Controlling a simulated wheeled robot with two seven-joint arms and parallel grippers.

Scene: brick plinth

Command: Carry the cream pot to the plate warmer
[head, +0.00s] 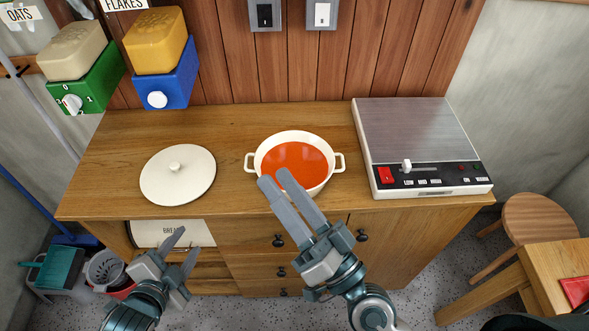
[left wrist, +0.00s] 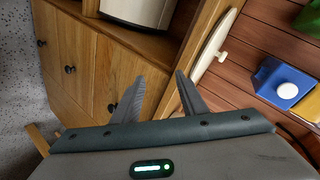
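The cream pot (head: 290,137), with two side handles and filled with orange-red liquid, stands on the wooden cabinet top in the head view. The plate warmer (head: 415,130), with a grey metal top and black front panel, stands to its right. My right gripper (head: 275,178) is open, with a narrow gap between its fingers. Its tips overlap the pot's front left; whether they touch it I cannot tell. My left gripper (head: 188,241) is open and empty in front of the cabinet, and its spread fingers also show in the left wrist view (left wrist: 160,78).
A cream lid (head: 195,185) lies left of the pot on the cabinet top (head: 115,135). Green (head: 95,85) and blue (head: 177,85) dispensers are at the back left. A bread bin (head: 150,235) sits in the shelf below. A stool (head: 540,222) stands at right. Bare wood separates pot and warmer.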

